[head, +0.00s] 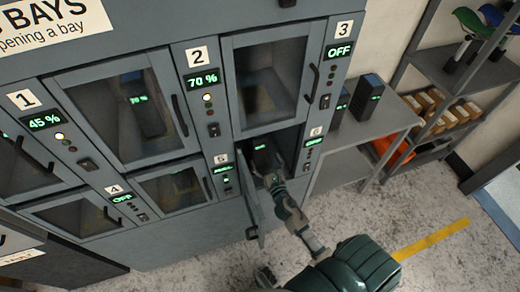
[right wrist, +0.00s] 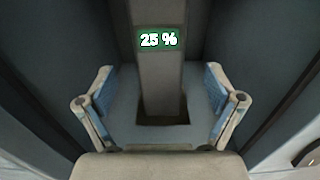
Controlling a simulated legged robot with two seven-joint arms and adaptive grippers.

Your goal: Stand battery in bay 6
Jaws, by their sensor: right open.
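The battery (right wrist: 160,75), a dark upright block reading 25 %, stands in a socket on the floor of the open bay 6. In the head view, its dark body (head: 262,158) shows inside that lower right bay. My right gripper (head: 272,180) reaches into the bay from the front. In the right wrist view, its fingers (right wrist: 160,98) are open, one on each side of the battery, with gaps between the pads and the battery. The bay 6 door (head: 256,212) stands open to the left of my arm. Its panel (head: 314,141) is lit green, too small to read. My left gripper is not in view.
Bay 2 (head: 130,105) is closed and holds a battery at 70 %. Bay 3 (head: 275,85) is closed and reads OFF. Two dark batteries (head: 368,97) stand on the side shelf (head: 395,118) at right. The floor (head: 385,215) in front is clear.

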